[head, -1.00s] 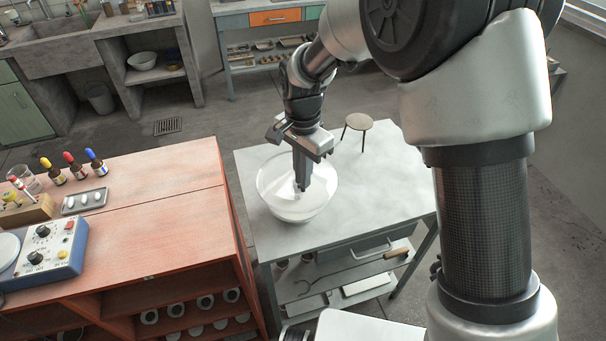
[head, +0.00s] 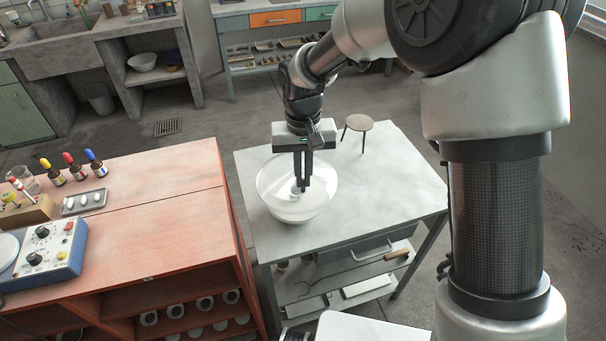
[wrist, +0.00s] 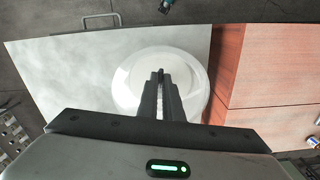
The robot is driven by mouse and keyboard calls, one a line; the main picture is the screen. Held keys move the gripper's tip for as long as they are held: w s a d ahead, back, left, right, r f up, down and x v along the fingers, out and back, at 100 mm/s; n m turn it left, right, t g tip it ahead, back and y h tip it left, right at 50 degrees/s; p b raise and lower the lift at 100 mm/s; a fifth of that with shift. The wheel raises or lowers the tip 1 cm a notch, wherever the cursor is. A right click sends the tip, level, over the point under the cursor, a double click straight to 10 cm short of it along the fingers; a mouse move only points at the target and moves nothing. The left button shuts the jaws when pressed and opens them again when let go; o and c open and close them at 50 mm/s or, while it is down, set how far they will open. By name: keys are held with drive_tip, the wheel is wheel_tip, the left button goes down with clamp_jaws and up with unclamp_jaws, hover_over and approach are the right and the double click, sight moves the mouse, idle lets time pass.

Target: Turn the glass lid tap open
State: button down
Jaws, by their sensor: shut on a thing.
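A round, whitish glass vessel (head: 325,188) stands on the pale grey table. Its clear lid is hard to tell from the body below. My gripper (head: 301,189) points straight down over the middle of the vessel, its two dark fingers close together at a small pale tap (head: 295,189). The fingers are shut on the tap and hide most of it, so I cannot tell its angle. In the wrist view, the vessel (wrist: 196,92) is round and white under the fingers, whose tips (wrist: 159,76) are near its centre.
The grey table (head: 390,180) is bare to the right of the vessel. A small round stool (head: 359,123) is just behind it. A red-brown bench (head: 150,225) on the left carries dropper bottles (head: 76,166), a pill tray (head: 85,201) and a blue control box (head: 45,250).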

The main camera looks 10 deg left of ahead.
drive_tip(key=shift+n, duration=0.9)
drive_tip(key=c, duration=1.9)
unclamp_jaws()
wheel_tip(320, 180, up, 18)
drive_tip(key=shift+f+p, duration=0.25)
drive_tip(key=shift+p, duration=0.2)
